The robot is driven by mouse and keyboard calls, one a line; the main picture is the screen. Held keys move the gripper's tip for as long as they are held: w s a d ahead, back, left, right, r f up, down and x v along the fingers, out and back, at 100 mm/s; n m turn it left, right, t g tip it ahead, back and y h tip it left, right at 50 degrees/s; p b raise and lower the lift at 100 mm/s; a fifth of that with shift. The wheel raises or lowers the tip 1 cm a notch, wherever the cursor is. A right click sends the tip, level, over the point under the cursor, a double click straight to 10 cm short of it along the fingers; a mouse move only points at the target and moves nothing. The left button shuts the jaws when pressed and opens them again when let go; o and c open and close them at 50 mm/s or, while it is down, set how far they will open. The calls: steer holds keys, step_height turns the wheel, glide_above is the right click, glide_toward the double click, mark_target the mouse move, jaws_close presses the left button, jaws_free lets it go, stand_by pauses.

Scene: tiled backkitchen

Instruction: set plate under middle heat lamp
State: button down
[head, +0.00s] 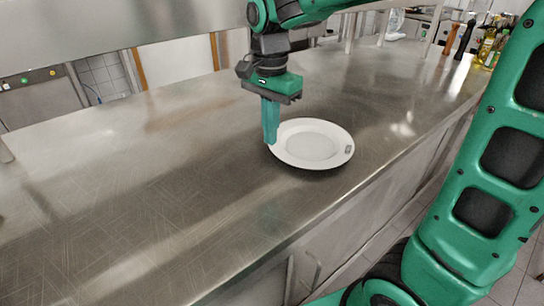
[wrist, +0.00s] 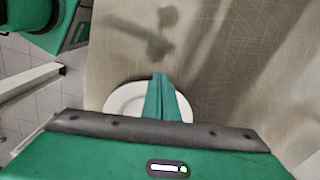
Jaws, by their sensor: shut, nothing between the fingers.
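A round white plate (head: 312,147) lies flat on the steel counter, with a small dark mark on its right rim. My gripper (head: 270,140) points down at the plate's left edge in the head view. Its two green fingers are shut against each other with nothing between them. In the wrist view the fingers (wrist: 160,77) cross in front of the plate (wrist: 120,99) and hide its middle. I cannot tell whether the fingertips touch the rim. I cannot make out any heat lamp in either view.
The long steel counter (head: 120,200) is bare to the left of the plate. Bottles (head: 488,47) and pepper mills (head: 464,40) stand at the far right end. A metal shelf or hood edge (head: 100,30) runs above the counter at the back.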

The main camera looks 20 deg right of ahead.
steer(key=f, duration=0.6)
steer(key=a+f, duration=0.1)
steer(key=f, duration=0.2)
steer(key=shift+w+f, duration=0.15)
steer(key=shift+w+d+f, duration=0.2)
steer(key=shift+w+d, duration=0.15)
steer(key=shift+d, duration=0.25)
steer(key=shift+w+d+f, duration=0.15)
steer(key=shift+w+d, duration=0.2)
steer(key=shift+d, duration=0.2)
steer(key=shift+w+d, duration=0.3)
steer(key=shift+d, duration=0.25)
